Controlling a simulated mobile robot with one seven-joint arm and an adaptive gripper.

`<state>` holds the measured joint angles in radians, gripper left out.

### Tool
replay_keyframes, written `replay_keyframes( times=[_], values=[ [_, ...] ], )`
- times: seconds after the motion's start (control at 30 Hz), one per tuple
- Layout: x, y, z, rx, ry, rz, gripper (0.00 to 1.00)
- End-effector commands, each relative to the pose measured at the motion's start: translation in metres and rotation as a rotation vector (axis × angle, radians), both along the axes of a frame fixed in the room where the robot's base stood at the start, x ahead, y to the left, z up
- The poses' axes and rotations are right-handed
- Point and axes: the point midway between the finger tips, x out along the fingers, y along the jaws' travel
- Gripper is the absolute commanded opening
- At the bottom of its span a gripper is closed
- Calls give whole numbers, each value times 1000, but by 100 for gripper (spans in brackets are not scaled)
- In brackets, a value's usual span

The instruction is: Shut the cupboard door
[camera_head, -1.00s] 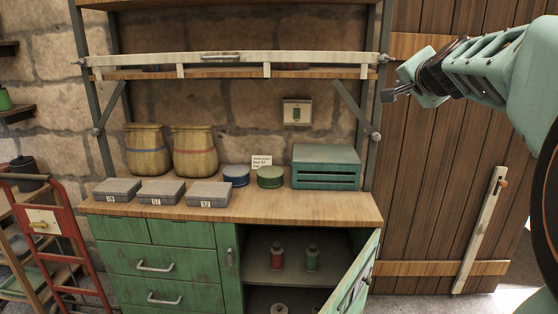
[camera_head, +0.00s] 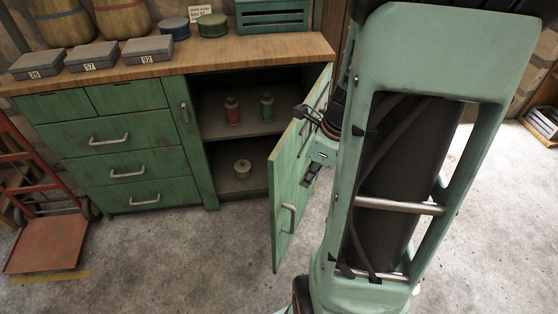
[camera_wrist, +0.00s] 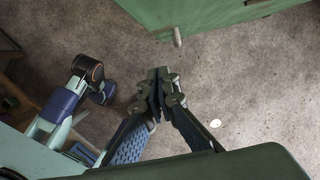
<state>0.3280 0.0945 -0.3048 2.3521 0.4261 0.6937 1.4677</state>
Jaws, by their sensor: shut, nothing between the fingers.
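The green cupboard door (camera_head: 284,197) stands wide open in the head view, swung outward from the right side of the cupboard. Its outer face with a metal handle (camera_head: 288,218) shows; my arm hides part of it. My gripper (camera_head: 303,112) is by the upper part of the door, with its dark tip overlapping the top edge. I cannot tell whether it touches. In the wrist view my gripper (camera_wrist: 158,88) has its fingers together with nothing between them. A green panel (camera_wrist: 190,14) with a metal handle (camera_wrist: 177,37) lies beyond the fingers.
Inside the open cupboard stand a red bottle (camera_head: 232,110), a green bottle (camera_head: 267,106) and a pale spool (camera_head: 242,168). Grey boxes (camera_head: 92,56) sit on the worktop (camera_head: 200,63). A red hand truck (camera_head: 45,244) stands left. Grey floor (camera_head: 190,255) before the cupboard is clear.

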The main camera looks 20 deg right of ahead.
Motion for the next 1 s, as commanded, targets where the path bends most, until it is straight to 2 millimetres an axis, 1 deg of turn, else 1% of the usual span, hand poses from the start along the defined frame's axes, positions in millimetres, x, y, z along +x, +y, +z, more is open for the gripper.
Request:
replay_keyframes(
  times=[0.03,0.17,0.3,0.43,0.47,0.5,0.53,0.7,1.0],
  values=[
    [1,1,-11,-1,2,1,0],
    [6,5,-37,0,2,3,0],
    [12,10,-68,0,1,3,0],
    [17,14,-93,-1,0,2,0],
    [19,16,-94,-2,-1,6,0],
    [27,22,-88,-3,-4,9,0],
    [30,25,-88,-4,-5,8,0],
    [44,36,-87,-4,-4,5,0],
    [48,40,-87,-4,-3,3,0]
  ],
)
